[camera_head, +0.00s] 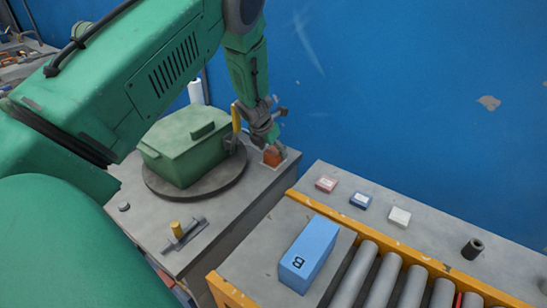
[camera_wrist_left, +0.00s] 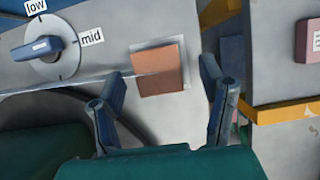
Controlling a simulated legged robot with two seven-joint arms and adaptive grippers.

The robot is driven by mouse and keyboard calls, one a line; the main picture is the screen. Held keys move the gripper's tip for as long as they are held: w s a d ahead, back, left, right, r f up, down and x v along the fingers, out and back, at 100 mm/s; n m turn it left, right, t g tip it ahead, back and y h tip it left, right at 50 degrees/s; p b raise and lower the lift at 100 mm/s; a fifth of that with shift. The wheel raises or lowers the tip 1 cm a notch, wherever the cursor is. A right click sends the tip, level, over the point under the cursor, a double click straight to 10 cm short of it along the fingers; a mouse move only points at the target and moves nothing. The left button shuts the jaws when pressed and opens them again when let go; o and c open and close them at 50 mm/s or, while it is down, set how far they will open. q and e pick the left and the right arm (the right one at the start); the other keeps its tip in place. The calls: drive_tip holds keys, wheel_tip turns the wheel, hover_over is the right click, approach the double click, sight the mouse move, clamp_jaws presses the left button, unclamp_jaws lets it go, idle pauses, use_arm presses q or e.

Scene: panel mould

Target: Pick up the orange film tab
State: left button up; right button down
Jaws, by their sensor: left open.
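The orange film tab (camera_head: 272,156) sits on a pale square patch at the far right corner of the grey bench, close below my left gripper (camera_head: 269,137). In the left wrist view the tab (camera_wrist_left: 158,69) is a flat-looking orange-brown piece with a darker lower part. There my left gripper (camera_wrist_left: 156,95) is open, with one finger on each side and the tab between and slightly beyond the fingertips. Nothing is held. Whether a finger touches the tab cannot be told. My right gripper is not in view.
A green lidded mould (camera_head: 187,145) stands on a round dark plate left of the tab. A dial (camera_wrist_left: 42,48) marked low and mid is near the tab. A blue block (camera_head: 308,253) marked B lies by the rollers. A blue wall (camera_head: 400,90) stands behind.

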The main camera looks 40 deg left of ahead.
use_arm(q)
drive_tip(key=shift+x, duration=1.05)
drive_tip(key=shift+a, duration=0.2)
drive_tip(key=shift+c, duration=0.4)
drive_tip(key=shift+a, duration=0.1)
drive_tip(key=c, duration=1.2)
drive_tip(key=shift+o, duration=0.2)
drive_tip(key=shift+d+r, duration=0.1)
drive_tip(key=shift+d, duration=0.15)
